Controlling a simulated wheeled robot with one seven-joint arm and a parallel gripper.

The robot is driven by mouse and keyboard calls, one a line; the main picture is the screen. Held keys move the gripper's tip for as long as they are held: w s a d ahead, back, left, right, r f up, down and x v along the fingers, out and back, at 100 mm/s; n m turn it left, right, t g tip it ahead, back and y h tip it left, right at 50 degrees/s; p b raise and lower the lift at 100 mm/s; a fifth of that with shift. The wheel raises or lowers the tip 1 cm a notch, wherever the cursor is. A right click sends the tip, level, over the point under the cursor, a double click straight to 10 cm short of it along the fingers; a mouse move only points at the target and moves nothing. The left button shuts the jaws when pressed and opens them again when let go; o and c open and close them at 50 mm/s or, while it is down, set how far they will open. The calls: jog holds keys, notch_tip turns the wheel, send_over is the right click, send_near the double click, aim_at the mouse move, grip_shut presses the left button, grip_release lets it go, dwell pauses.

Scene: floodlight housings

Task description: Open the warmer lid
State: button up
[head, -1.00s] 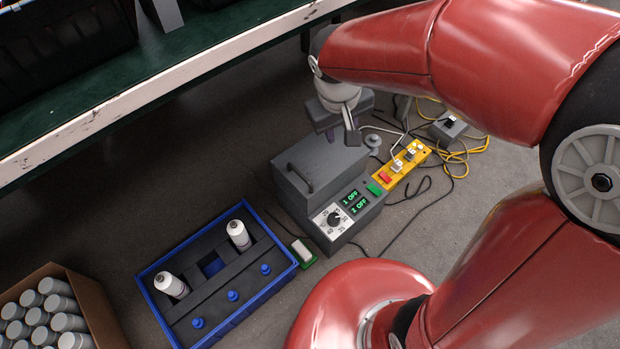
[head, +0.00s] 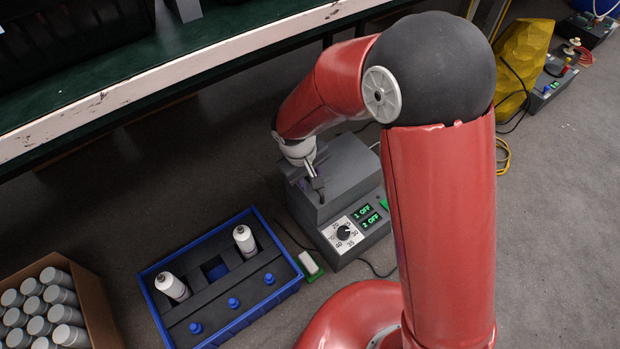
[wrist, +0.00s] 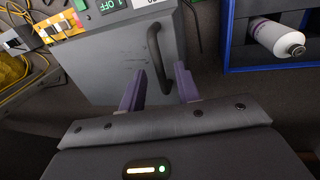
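The warmer (head: 345,185) is a dark grey box on the floor with a dial and two green displays reading OFF on its front. Its lid (wrist: 120,62) looks shut, and a dark bar handle (wrist: 157,58) stands along one edge of it in the wrist view. My gripper (wrist: 160,85) is open, with its two purple fingers on either side of the handle's near end in that view. I cannot tell whether they touch it.
A blue crate (head: 170,322) with white bottles and blue-capped items stands left of the warmer. A cardboard box (head: 98,310) of grey-capped cylinders is at the far left. A green-topped bench (head: 215,38) runs behind. A white-and-green block (head: 309,264) lies beside the warmer.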

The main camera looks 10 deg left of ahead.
jog(key=shift+f, duration=0.35)
grip_shut()
